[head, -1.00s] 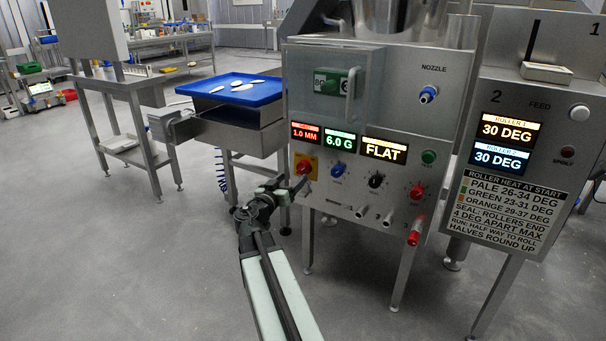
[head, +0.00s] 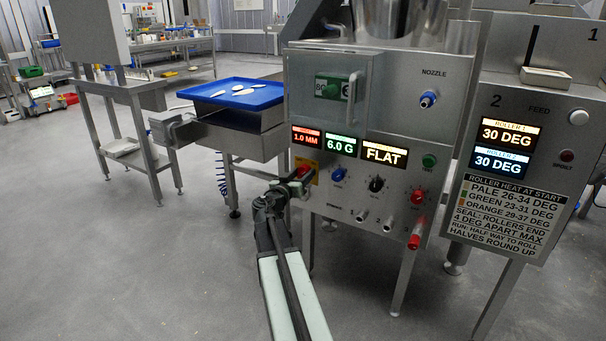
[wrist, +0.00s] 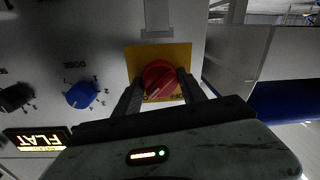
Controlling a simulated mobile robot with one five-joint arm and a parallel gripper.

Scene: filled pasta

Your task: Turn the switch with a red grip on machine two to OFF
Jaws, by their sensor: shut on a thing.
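The switch with a red grip (wrist: 158,78) sits on a yellow plate (wrist: 185,52) on the machine front. In the head view the red grip (head: 303,171) is partly hidden by my gripper (head: 292,182), below the orange 1.0 MM display (head: 307,138). In the wrist view my gripper (wrist: 160,90) has one finger on each side of the red grip and is shut on it. The lettering on the plate is partly covered, so I cannot read the switch position.
A blue knob (head: 338,174), a black knob (head: 376,184) and a red knob (head: 417,196) sit to the right on the same panel. A blue tray (head: 215,92) with pale pieces stands at left. The floor in front is clear.

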